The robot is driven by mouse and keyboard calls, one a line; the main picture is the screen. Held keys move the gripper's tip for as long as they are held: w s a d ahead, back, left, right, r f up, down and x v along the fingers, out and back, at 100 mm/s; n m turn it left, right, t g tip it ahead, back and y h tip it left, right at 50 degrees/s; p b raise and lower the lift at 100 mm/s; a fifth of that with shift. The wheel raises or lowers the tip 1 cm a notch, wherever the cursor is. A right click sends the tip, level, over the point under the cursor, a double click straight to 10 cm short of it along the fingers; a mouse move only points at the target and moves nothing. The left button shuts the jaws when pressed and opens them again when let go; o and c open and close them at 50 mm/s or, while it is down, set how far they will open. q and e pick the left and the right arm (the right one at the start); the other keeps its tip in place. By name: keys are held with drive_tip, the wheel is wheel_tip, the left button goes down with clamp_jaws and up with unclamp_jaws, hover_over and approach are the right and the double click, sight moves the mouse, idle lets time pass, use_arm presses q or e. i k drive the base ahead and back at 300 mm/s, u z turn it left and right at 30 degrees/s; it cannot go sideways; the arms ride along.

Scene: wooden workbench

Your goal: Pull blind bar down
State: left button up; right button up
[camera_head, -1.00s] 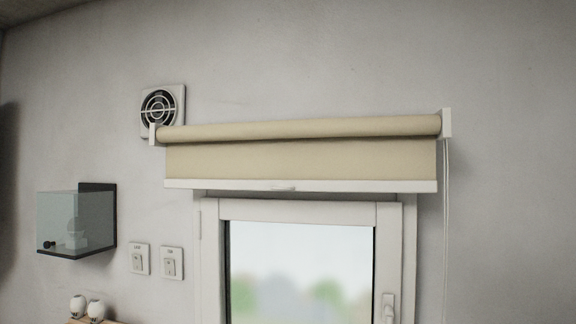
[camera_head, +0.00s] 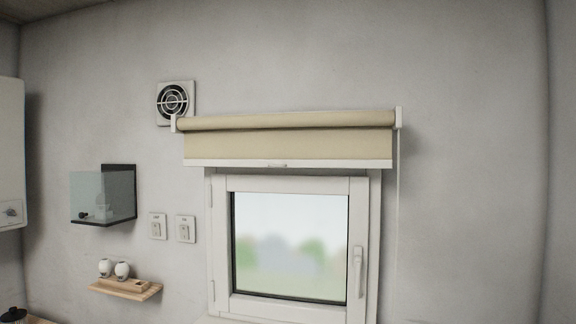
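The beige roller blind (camera_head: 290,144) hangs above the window, mostly rolled up, with a short length of fabric showing. The white blind bar (camera_head: 340,163) runs level along its lower edge, just above the window frame. A pull cord (camera_head: 398,200) hangs down from the blind's right end. Neither of my grippers is in view.
The closed white window (camera_head: 290,245) has a handle (camera_head: 358,272) on its right side. To its left are switches (camera_head: 158,226), a glass wall box (camera_head: 103,195) and a small wooden shelf (camera_head: 126,289). The wall right of the blind is bare.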

sight(344, 146)
drive_tip(key=z, duration=0.65)
drive_tip(key=i, duration=0.6)
drive_tip(key=z, duration=0.5)
